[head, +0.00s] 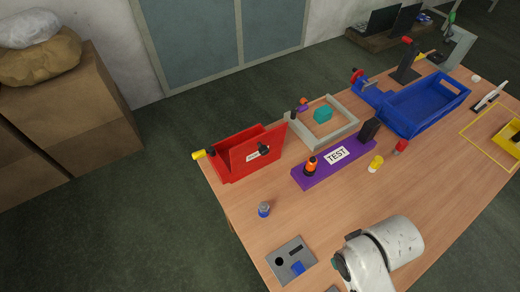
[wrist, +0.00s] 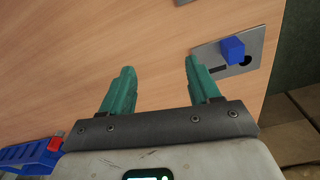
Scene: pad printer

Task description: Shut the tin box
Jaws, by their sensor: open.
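The red box (head: 240,168), which I take to be the tin box, stands at the table's far left corner. The top of the box looks open. My gripper's teal fingers (wrist: 158,78) are apart and empty in the wrist view, over bare wood. The red box is not in the wrist view. In the head view my white arm shows at the near edge, well away from the box, and the fingers are hidden.
A purple TEST block (head: 341,171), a grey-rimmed tray (head: 340,136) and a blue bin (head: 403,125) stand right of the box. A small blue-capped bottle (head: 264,209) stands nearer. A blue cube (wrist: 232,49) sits on a grey slotted plate (head: 281,254). Bare wood lies between.

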